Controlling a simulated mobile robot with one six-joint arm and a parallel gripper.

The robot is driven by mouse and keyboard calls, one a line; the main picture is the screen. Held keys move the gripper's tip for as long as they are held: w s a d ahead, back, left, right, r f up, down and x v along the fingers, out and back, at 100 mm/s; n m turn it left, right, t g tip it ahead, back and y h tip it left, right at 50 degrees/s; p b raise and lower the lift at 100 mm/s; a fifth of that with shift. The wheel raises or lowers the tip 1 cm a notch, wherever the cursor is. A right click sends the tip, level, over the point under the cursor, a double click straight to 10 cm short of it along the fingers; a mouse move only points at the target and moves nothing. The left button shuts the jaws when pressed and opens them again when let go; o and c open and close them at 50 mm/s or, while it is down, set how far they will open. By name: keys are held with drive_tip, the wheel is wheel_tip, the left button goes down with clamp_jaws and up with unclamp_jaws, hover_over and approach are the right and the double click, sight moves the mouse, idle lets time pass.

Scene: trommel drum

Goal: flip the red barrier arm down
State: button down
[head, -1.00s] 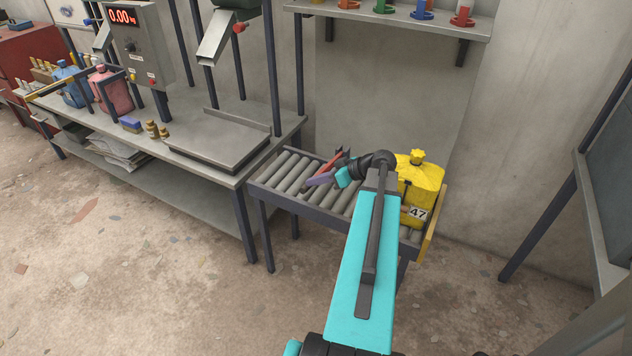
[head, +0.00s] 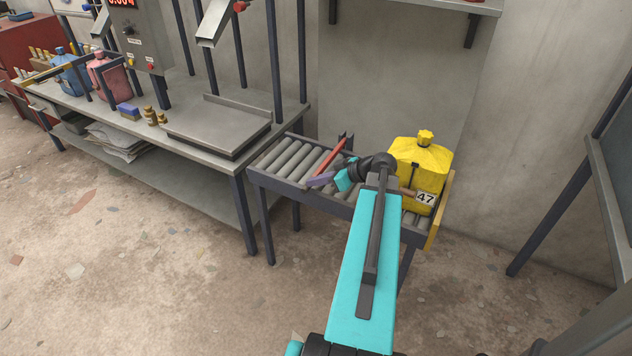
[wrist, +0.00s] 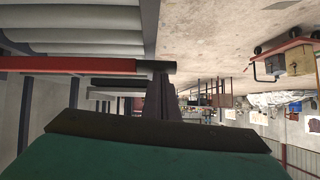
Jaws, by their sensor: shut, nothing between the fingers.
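The red barrier arm (head: 330,158) is a thin red bar at the roller conveyor, running from a dark post at the far side down toward the near side in the head view. In the wrist view the red bar (wrist: 70,65) crosses the left half below the rollers and ends at a dark tip. My gripper (head: 320,180) is shut and empty, with its purple finger close to the bar's near end. In the wrist view its dark fingers (wrist: 162,95) reach up close to that tip; I cannot tell whether they touch.
A yellow jug (head: 420,165) labelled 47 stands on the conveyor's right end, beside my arm, near a yellow end stop (head: 439,210). The conveyor rollers (head: 290,158) left of the bar are bare. A grey workbench (head: 215,165) stands on the left. The floor in front is clear.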

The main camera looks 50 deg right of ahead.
drive_tip(key=shift+s+a+f, duration=0.15)
drive_tip(key=shift+a+f, duration=0.05)
drive_tip(key=shift+f, duration=0.25)
drive_tip(key=s+d+r, duration=0.2)
drive_tip(key=s+r, duration=0.6)
drive_tip(key=r, duration=0.2)
drive_tip(key=shift+s+d+r+p, duration=0.15)
drive_tip(key=shift+s+d+p, duration=0.05)
drive_tip(key=shift+s+p, duration=0.15)
idle(0.5)
